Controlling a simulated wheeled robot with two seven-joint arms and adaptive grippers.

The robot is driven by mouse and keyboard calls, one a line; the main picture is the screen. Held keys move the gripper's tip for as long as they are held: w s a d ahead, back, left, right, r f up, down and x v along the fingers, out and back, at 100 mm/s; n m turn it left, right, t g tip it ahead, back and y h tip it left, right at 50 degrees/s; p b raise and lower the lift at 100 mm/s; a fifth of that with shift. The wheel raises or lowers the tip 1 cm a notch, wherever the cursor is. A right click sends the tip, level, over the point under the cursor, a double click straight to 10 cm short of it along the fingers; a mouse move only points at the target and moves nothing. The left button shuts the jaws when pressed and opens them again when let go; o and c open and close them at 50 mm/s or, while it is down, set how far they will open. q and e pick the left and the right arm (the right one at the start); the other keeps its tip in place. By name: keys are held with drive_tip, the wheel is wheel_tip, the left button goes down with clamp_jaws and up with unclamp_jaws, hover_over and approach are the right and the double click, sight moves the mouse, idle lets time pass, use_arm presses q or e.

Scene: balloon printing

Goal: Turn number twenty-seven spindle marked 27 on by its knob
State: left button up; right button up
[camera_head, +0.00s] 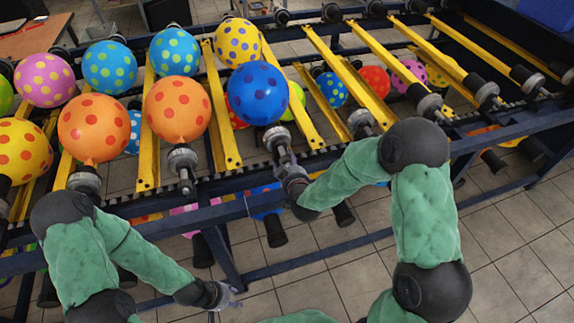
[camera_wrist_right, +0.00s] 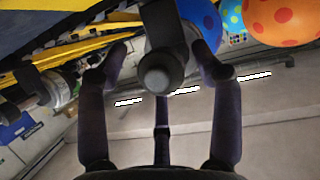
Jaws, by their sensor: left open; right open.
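The blue balloon with purple dots (camera_head: 258,93) sits on a spindle whose dark knob end (camera_head: 277,138) points toward me; no number 27 is legible. My right gripper (camera_head: 284,160) is at that knob end and partly hides it. In the right wrist view, the open fingers (camera_wrist_right: 160,52) stand on both sides of the dark round knob (camera_wrist_right: 155,76), with the blue balloon (camera_wrist_right: 198,18) behind it. I cannot tell whether the fingers touch the knob. My left gripper (camera_head: 224,297) is open and empty, low in front of the rack.
Orange balloons (camera_head: 177,108) sit on spindles to the left, and several empty spindles (camera_head: 361,121) lie to the right. Yellow rails (camera_head: 221,105) run between the rows. A dark blue frame beam (camera_head: 330,152) crosses in front. Tiled floor (camera_head: 500,245) is clear at the lower right.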

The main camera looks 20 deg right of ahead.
drive_tip(key=shift+w+f, duration=0.2)
drive_tip(key=shift+w, duration=0.25)
drive_tip(key=shift+s, duration=0.1)
drive_tip(key=c, duration=1.1)
drive_tip(key=shift+f, duration=0.1)
